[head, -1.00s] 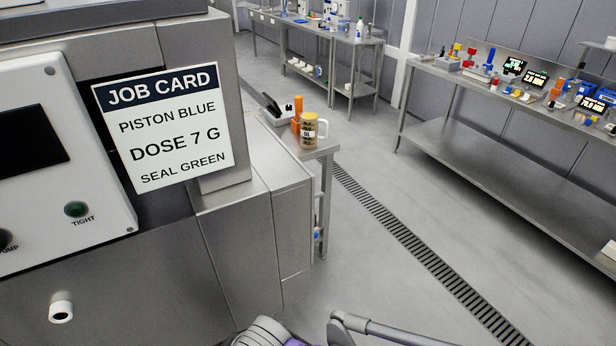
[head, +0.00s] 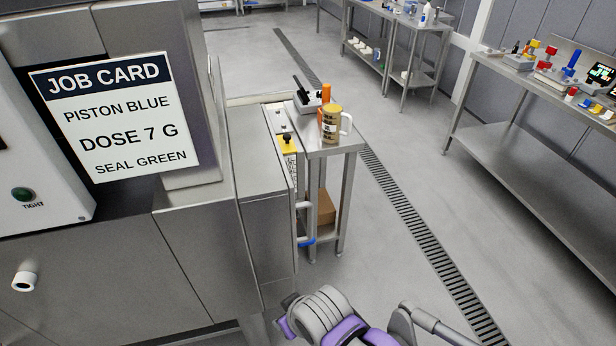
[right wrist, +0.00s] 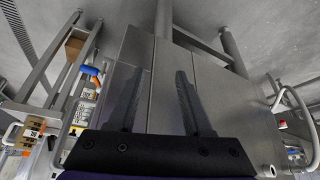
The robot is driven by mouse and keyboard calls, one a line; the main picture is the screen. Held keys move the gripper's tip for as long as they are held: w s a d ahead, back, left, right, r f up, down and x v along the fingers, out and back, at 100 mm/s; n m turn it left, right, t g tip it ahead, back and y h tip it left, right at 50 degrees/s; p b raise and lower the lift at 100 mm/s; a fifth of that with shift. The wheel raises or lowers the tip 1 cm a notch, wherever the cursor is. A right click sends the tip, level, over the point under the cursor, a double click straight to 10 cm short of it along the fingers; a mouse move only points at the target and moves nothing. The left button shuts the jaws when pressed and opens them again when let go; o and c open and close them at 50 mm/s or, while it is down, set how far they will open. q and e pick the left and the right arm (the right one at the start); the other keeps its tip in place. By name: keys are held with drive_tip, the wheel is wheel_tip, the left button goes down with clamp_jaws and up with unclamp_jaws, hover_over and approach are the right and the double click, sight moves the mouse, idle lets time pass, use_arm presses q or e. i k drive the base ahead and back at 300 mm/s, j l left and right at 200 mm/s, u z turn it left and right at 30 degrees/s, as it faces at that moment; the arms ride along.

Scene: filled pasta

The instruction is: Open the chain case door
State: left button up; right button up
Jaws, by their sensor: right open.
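The steel machine (head: 90,250) stands at the left in the head view, with a narrower steel case (head: 265,235) at its right end. I take this to be the chain case; its door cannot be told apart surely from the other panels. My left gripper is out of view.
A job card (head: 120,118) is on the machine. Open floor with a drain grate (head: 420,230) lies to the right, before a long steel bench (head: 540,145).

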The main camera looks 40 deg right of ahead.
sight(294, 207)
drive_tip(key=k+l+z, duration=0.1)
drive_tip(key=l+z, duration=0.15)
drive_tip(key=l, duration=1.25)
